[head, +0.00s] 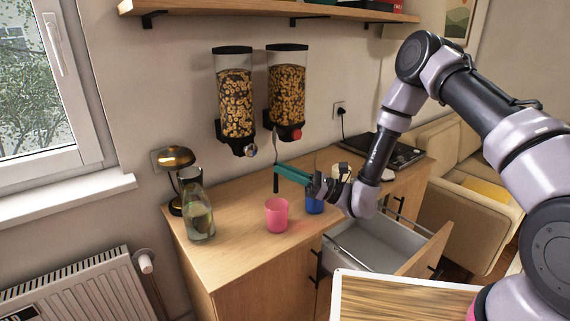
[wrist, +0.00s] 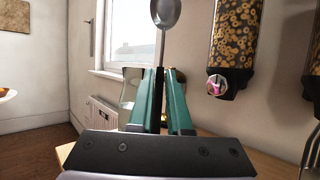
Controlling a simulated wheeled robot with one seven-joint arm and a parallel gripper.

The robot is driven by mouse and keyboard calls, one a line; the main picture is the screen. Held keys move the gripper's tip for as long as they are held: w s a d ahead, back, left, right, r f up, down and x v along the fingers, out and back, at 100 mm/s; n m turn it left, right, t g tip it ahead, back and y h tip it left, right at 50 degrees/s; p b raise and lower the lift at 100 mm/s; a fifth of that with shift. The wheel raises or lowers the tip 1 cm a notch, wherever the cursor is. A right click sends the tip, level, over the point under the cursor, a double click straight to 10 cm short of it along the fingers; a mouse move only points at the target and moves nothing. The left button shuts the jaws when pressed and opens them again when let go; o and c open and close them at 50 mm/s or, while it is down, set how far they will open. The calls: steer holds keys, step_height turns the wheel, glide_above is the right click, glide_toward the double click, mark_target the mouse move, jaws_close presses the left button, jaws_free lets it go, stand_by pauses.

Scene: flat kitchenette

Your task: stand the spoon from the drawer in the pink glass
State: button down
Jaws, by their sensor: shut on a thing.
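The spoon (head: 276,183) hangs upright in my gripper, its dark handle end pointing down; the wrist view shows its metal bowl (wrist: 165,13) at the top. My gripper (head: 280,170) has teal fingers shut on the spoon, and they also show in the wrist view (wrist: 163,75). The pink glass (head: 276,216) stands upright on the counter, below the spoon in the head view. A gap shows between the handle's lower end and the glass rim. The drawer (head: 368,243) is pulled open at the right, and the visible part of its inside looks empty.
A blue cup (head: 314,204) stands right of the pink glass, partly under my gripper. A glass bottle (head: 199,212) and a lamp (head: 176,160) stand at the counter's left end. Two cereal dispensers (head: 235,105) (head: 286,95) hang on the wall behind. Bare counter (head: 232,243) lies left of the pink glass.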

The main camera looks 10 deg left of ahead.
step_height(320, 180, down, 9)
stand_by(0.9)
steer(key=c, duration=0.8)
jaws_free()
steer(key=v, duration=1)
steer(key=shift+d+f, duration=0.15)
steer(key=shift+d, duration=0.25)
